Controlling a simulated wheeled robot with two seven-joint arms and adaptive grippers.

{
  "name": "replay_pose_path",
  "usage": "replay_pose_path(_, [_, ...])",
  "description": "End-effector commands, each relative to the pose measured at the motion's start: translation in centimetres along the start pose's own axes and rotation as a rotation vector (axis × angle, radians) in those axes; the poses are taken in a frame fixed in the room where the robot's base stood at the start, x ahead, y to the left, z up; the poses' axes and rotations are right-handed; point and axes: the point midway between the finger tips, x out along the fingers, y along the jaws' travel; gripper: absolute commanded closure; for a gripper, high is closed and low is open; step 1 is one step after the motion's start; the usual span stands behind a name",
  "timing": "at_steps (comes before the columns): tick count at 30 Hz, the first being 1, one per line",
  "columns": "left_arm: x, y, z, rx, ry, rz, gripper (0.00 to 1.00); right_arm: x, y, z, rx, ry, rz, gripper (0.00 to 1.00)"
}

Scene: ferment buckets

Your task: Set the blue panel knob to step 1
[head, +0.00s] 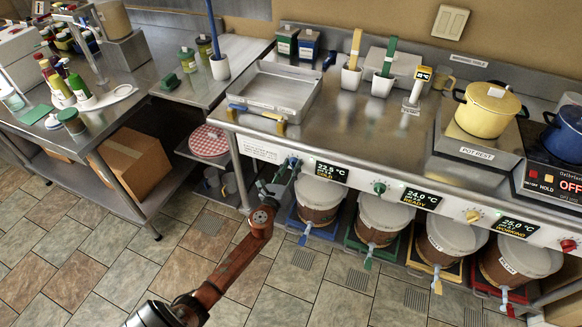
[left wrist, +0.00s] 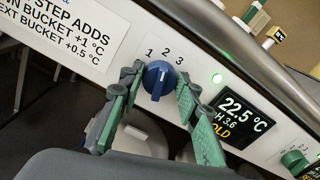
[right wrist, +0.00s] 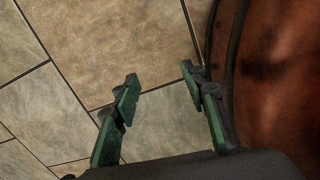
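The blue panel knob (left wrist: 158,80) sits on the white panel strip, below the printed marks 1, 2 and 3. Its raised grip runs roughly up and down in the left wrist view; which mark it points at is hard to tell. My left gripper (left wrist: 157,82) is open, with one green finger on each side of the knob and gaps visible beside it. In the head view my left gripper (head: 281,181) is at the left end of the panel. My right gripper (right wrist: 161,75) is open and empty above floor tiles and is not visible in the head view.
A display (left wrist: 240,112) beside the knob reads 22.5 °C. A green knob (head: 379,188) and a yellow knob (head: 473,216) are farther right on the panel. Several lidded buckets, one a brown bucket (head: 318,215), stand below. A label (left wrist: 68,38) gives step and bucket temperatures.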

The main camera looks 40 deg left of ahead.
Motion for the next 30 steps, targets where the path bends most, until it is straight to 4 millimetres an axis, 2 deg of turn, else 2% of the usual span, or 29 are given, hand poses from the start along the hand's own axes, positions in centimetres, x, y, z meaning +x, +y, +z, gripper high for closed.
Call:
replay_pose_path(10, [0.0,0.0,0.0,0.0,0.0,0.0,0.94,-0.1,0.0,1.2,0.002,-0.012,0.0,0.6])
replay_pose_path(20, [0.0,0.0,-0.1,-0.065,0.001,0.0,0.94,0.0,-0.3,1.1,0.003,-0.013,-0.003,0.6])
replay_pose_path(30, [0.0,0.1,-0.2,-0.301,0.001,0.001,0.94,0.0,-0.9,-1.7,0.006,0.007,-0.01,0.6])
